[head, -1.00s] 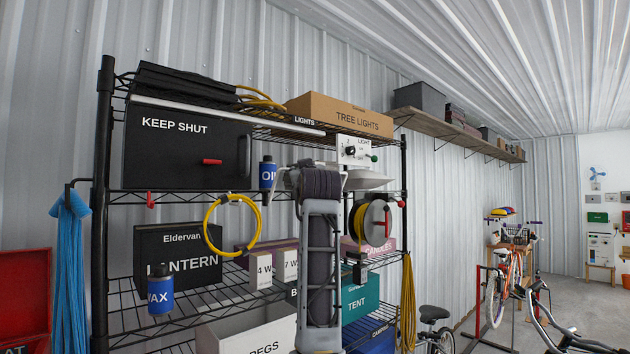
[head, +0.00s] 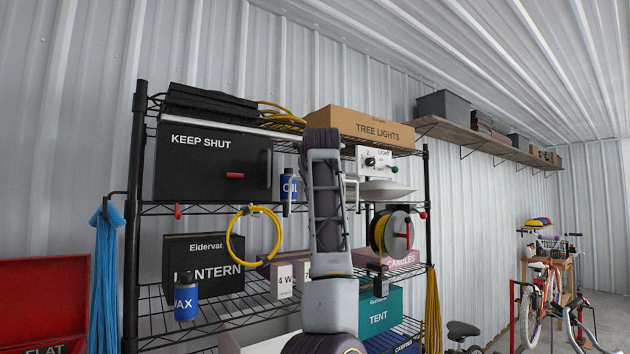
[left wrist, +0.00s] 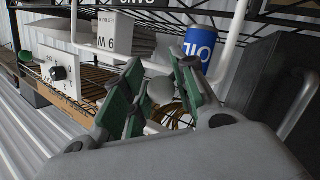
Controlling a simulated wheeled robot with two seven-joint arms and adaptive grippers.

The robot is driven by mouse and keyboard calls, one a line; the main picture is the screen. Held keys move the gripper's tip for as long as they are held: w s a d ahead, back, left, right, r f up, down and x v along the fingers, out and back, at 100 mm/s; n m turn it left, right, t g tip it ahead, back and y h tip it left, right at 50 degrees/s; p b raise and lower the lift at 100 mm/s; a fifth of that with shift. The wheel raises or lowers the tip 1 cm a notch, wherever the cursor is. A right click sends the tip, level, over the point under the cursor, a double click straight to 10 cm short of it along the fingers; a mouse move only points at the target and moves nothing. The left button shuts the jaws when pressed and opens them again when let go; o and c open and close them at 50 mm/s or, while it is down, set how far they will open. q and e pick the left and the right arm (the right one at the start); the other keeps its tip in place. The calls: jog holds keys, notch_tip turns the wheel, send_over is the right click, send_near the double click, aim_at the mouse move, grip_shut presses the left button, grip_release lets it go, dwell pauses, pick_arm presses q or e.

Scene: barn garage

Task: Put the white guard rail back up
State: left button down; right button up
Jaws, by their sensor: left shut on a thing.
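The white guard rail shows in the head view as pale tube pieces on both sides of my arm, one at the left (head: 290,193) in front of the blue OIL can (head: 288,183) and one at the right. In the left wrist view, where things appear upside down, its bent white tube (left wrist: 231,42) runs past the OIL can. My left gripper (left wrist: 160,88), with green finger pads, is shut on the rail between its bends. In the head view my own arm hides the grip. I cannot tell if the rail ends touch the rack. My right gripper is not in view.
The black wire rack (head: 140,250) holds a KEEP SHUT cabinet (head: 205,160) with a red handle, a TREE LIGHTS box (head: 360,127), a LIGHT switch box (head: 376,161) and a cable reel (head: 397,231). A yellow hose loop (head: 233,245) hangs close left of my arm. Bicycles stand right.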

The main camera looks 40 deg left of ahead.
pick_arm(q)
jog(key=shift+a+r, duration=0.25)
jog(key=shift+r, duration=0.4)
jog(key=shift+a+r+n+g+h, duration=0.15)
jog(key=shift+r+n+g+h, duration=0.15)
jog(key=shift+h, duration=0.1)
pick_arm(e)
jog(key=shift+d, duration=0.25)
pick_arm(q)
jog(key=shift+s+a, duration=0.1)
jog(key=shift+a, duration=0.05)
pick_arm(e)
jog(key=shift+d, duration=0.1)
